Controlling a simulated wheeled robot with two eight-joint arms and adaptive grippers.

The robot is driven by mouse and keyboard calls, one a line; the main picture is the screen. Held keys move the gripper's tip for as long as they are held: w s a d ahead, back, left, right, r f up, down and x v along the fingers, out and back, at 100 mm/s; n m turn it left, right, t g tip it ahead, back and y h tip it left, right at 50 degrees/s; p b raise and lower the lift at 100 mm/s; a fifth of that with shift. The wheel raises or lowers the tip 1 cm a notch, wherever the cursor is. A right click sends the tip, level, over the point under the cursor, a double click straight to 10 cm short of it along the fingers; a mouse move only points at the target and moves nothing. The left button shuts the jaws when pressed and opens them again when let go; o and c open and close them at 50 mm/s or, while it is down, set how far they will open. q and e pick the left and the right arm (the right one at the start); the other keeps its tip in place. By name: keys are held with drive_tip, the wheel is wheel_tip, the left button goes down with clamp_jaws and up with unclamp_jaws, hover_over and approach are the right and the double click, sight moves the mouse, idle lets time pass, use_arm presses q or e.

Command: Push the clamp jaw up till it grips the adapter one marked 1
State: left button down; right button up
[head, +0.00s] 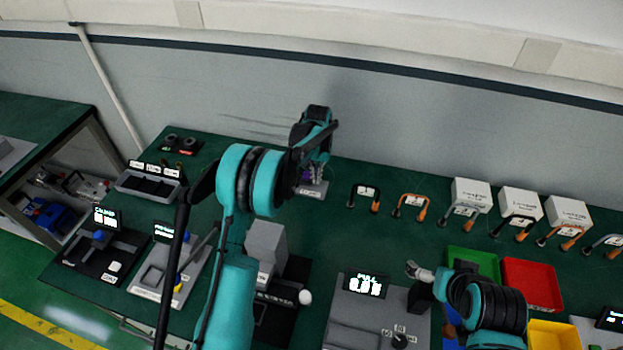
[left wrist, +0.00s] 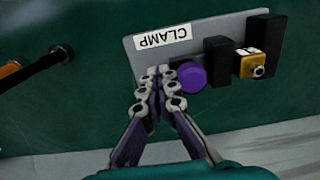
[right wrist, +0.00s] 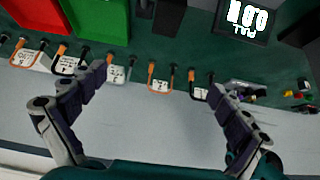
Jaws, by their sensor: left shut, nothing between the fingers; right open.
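The clamp's grey plate (left wrist: 140,60), labelled CLAMP, lies on the green bench in the left wrist view. A purple round knob (left wrist: 192,76) sits on a dark part of it, probably the jaw. A brass adapter (left wrist: 250,65) with a small mark I cannot read clearly sits between dark blocks at the right; a gap separates knob and adapter. My left gripper (left wrist: 160,88) is shut and empty, its tips just left of the knob; I cannot tell whether they touch. In the head view it hides much of the clamp (head: 312,190). My right gripper (right wrist: 157,90) is open and empty.
A grey block fixture (head: 265,240) stands nearer, beside my left arm. A pull tester (head: 365,285), green bin (head: 475,260) and red bin (head: 532,284) are at the right.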

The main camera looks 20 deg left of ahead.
use_arm(q)
drive_tip(key=shift+d, duration=0.25)
drive_tip(key=shift+d, duration=0.1)
drive_tip(key=shift+r, duration=0.15)
wheel_tip(320, 180, up, 8)
drive_tip(key=p, duration=0.4)
drive_tip(key=shift+f, duration=0.25)
idle(0.4)
